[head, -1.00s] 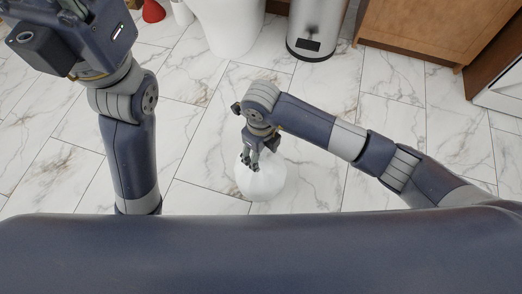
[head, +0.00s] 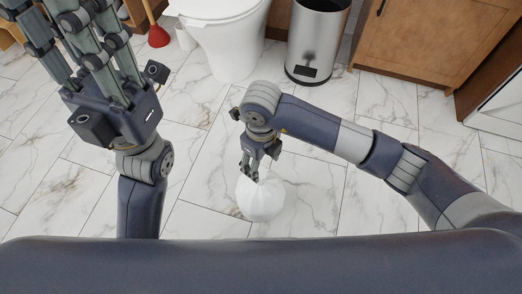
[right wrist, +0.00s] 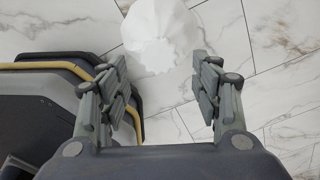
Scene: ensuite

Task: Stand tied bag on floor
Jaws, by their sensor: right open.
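The white tied bag (head: 262,200) stands on the marble floor, rounded and pleated toward its top. It also shows in the right wrist view (right wrist: 160,32), beyond the fingertips. My right gripper (head: 250,171) is over the bag's far edge in the head view. In the right wrist view, its two fingers (right wrist: 164,88) are spread apart with nothing between them, and the bag looks clear of them. My left gripper (head: 88,40) is raised at the upper left, far from the bag; its fingers look spread and empty, with the tips near or past the picture's edge.
A white toilet (head: 225,45) and a steel pedal bin (head: 316,45) stand beyond the bag. A red plunger (head: 157,36) is left of the toilet. A wooden cabinet (head: 420,40) is at the upper right. The floor around the bag is clear.

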